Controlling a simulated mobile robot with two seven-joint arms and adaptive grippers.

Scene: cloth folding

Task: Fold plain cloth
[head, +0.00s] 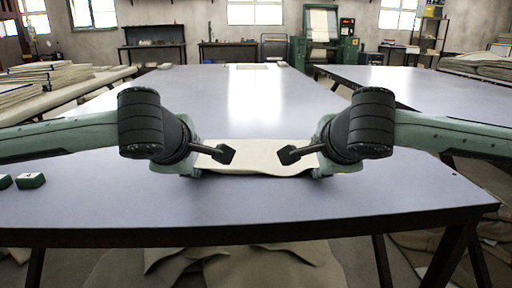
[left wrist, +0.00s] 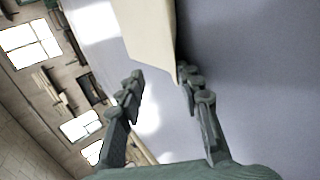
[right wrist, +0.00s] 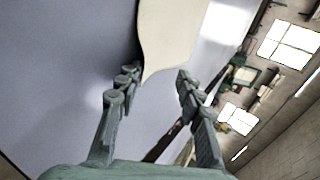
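A plain cream cloth (head: 260,157) lies on the grey table (head: 250,211), between my two arms in the head view. My left gripper (left wrist: 162,77) is at its left side; the cloth corner (left wrist: 152,35) reaches between the fingertips, nearer one finger, in the left wrist view. My right gripper (right wrist: 156,76) is at its right side; a cloth corner (right wrist: 170,38) points between the fingertips in the right wrist view. Both grippers have their fingers apart. In the head view my wrists hide most of both grippers and the cloth's side edges.
The table is clear behind and in front of the cloth. Small dark green blocks (head: 30,181) sit at the table's left edge. Stacked cloth (head: 45,80) lies on a side table at left. Another table (head: 400,88) stands at right. Fabric (head: 240,268) lies on the floor below.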

